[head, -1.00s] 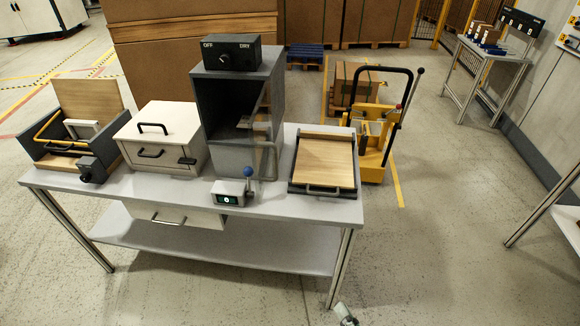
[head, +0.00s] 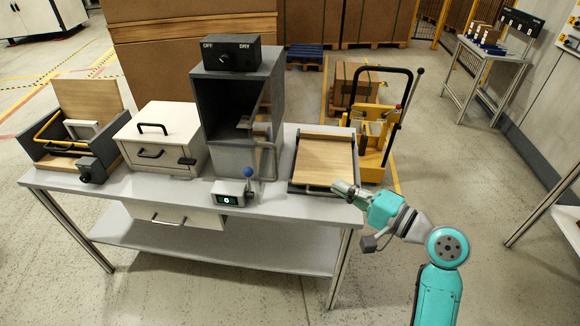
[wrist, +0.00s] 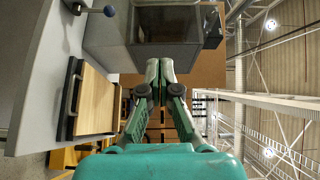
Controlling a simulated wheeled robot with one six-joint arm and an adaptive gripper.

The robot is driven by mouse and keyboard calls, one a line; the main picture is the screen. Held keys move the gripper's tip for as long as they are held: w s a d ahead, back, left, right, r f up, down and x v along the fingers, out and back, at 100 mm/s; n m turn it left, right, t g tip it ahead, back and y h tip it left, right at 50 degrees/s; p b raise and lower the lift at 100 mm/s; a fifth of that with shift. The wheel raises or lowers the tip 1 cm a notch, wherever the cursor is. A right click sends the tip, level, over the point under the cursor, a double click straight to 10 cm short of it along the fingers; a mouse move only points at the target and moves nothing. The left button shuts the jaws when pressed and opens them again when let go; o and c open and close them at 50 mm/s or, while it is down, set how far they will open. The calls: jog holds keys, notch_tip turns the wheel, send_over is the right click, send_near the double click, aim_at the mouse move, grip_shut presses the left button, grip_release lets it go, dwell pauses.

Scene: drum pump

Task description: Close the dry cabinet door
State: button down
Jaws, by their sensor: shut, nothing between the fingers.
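The dry cabinet (head: 241,72) is a tall dark grey box on the table, with an OFF/DRY knob box (head: 231,52) on top. Its front is open and its dark inside shows. Its see-through door (head: 262,125) stands swung out at the right side of the opening, with a pale handle (head: 268,160) low on it. The cabinet also shows at the top of the wrist view (wrist: 110,35). My gripper (head: 338,187) is over the front right of the table, right of the door and apart from it. In the wrist view its fingers (wrist: 166,65) are together and empty.
A tray with a wooden panel (head: 325,158) lies right of the cabinet, close to my gripper. A small box with a blue-knobbed lever (head: 229,193) stands in front of the cabinet. A white lidded box (head: 163,130) and an open bin (head: 75,140) stand to the left.

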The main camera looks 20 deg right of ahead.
jog(key=s+a+x, duration=0.1)
jog(key=a+x, duration=0.1)
jog(key=x, duration=1)
jog(key=shift+a+r, duration=0.45)
jog(key=shift+r, duration=0.1)
jog(key=shift+w, duration=0.15)
